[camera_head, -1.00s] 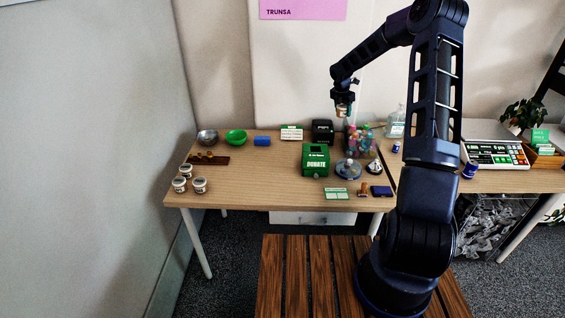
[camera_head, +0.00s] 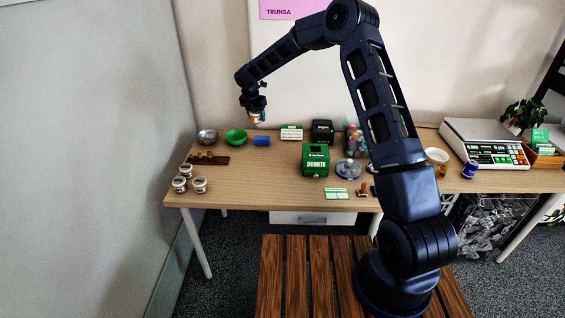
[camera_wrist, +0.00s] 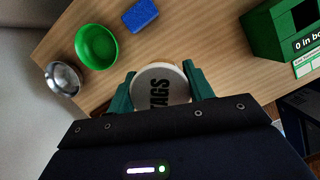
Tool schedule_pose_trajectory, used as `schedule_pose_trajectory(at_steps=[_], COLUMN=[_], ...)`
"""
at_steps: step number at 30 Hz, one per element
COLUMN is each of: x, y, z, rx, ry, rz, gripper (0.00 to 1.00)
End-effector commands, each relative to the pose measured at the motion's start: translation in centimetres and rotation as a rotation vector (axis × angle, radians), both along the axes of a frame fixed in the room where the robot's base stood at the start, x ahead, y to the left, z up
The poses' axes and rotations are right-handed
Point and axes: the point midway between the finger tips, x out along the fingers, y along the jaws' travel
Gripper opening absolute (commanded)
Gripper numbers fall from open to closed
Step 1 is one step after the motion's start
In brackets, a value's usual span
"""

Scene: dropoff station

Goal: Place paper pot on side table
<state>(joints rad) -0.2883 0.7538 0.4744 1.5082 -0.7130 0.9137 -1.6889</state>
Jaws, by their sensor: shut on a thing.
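My gripper (camera_head: 256,112) is shut on a small round pot (camera_head: 259,119), in the air above the back left of the wooden table (camera_head: 250,185). In the wrist view the pot's pale lid (camera_wrist: 160,90) reads "TAGS" and sits between my green fingers. The pot's sides are mostly hidden there. Several similar small pots (camera_head: 200,186) stand at the table's left front corner. Which table is the side table, and whether the held pot is the paper pot, I cannot tell for sure.
A metal bowl (camera_head: 207,137), green bowl (camera_head: 236,137) and blue sponge-like block (camera_head: 262,141) line the back left. A green donation box (camera_head: 316,160) stands mid-table. A scale (camera_head: 487,145) is on the right. The table's left middle and front are largely clear.

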Motion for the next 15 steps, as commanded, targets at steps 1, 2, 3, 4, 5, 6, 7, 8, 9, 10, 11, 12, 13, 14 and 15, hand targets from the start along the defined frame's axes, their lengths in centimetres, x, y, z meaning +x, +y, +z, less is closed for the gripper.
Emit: schedule_pose_trajectory(at_steps=[1, 2, 3, 4, 5, 6, 7, 8, 9, 10, 11, 12, 13, 14, 15], x=[-1.1, -1.7, -2.6, -3.2, -3.9, -4.8, -5.5, -6.2, -7.2, -8.0, -8.7, -9.7, -10.4, -11.1, -11.9], y=[2.2, 3.4, 4.9, 6.1, 7.2, 8.6, 9.8, 10.8, 12.3, 13.3, 14.3, 15.6, 16.5, 17.3, 18.3], z=[0.0, 0.0, 0.0, 0.0, 0.1, 0.1, 0.1, 0.0, 0.0, 0.0, 0.0, 0.0, 0.0, 0.0, 0.0], rx=[-0.001, 0.000, 0.000, 0.000, 0.000, 0.001, 0.001, 0.000, 0.000, 0.000, 0.000, -0.001, -0.001, -0.001, -0.002], ry=[0.000, 0.000, 0.000, 0.000, 0.000, -0.001, -0.001, 0.000, 0.000, 0.000, 0.000, 0.000, 0.000, 0.000, 0.000], rz=[0.025, 0.037, 0.053, 0.066, 0.077, 0.094, 0.106, 0.118, 0.135, 0.146, 0.158, 0.172, 0.182, 0.193, 0.205], gripper=[0.23, 0.23, 0.23, 0.23, 0.23, 0.23, 0.23, 0.23, 0.23, 0.23, 0.23, 0.23, 0.23, 0.23, 0.23])
